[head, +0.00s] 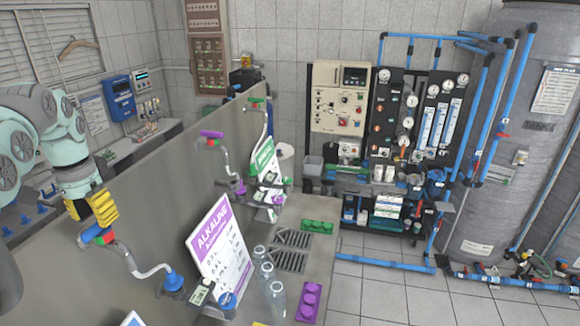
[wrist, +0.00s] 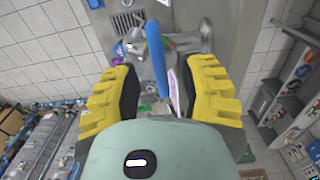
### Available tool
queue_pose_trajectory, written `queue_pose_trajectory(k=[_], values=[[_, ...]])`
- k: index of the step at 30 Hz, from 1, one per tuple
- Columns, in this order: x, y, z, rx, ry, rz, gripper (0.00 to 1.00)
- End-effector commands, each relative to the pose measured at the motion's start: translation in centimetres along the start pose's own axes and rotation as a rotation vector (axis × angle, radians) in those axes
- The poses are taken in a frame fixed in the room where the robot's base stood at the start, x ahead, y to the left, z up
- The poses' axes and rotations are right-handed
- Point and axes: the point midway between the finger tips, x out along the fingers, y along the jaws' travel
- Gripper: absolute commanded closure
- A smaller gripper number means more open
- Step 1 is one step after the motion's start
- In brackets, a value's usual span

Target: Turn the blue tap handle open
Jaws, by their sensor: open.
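The blue tap handle (head: 90,233) sits on top of a tap with red and green parts, at the lower left of the head view. The tap's silver pipe (head: 140,265) curves right to a blue fitting (head: 173,282). My gripper (head: 92,212) points down just above this handle, with yellow fingers. In the wrist view my gripper (wrist: 163,75) is open, and the blue handle (wrist: 155,55) shows as a long bar between the spread fingers. A gap shows on both sides of it. Whether a finger touches it cannot be told.
A grey partition (head: 150,190) runs behind the tap. An ALKALINE sign (head: 218,245), glass bottles (head: 268,280) and a purple block (head: 309,302) stand to the right. Other taps with purple (head: 212,134) and green (head: 256,100) handles stand farther back.

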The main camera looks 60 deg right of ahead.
Motion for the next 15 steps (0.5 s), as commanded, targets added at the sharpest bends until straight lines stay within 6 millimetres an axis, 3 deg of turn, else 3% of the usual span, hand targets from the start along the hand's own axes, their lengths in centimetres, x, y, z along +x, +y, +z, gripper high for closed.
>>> queue_pose_trajectory(k=[15], values=[[2.0, 0.1, -0.1, 0.004, 0.001, -0.002, 0.58]])
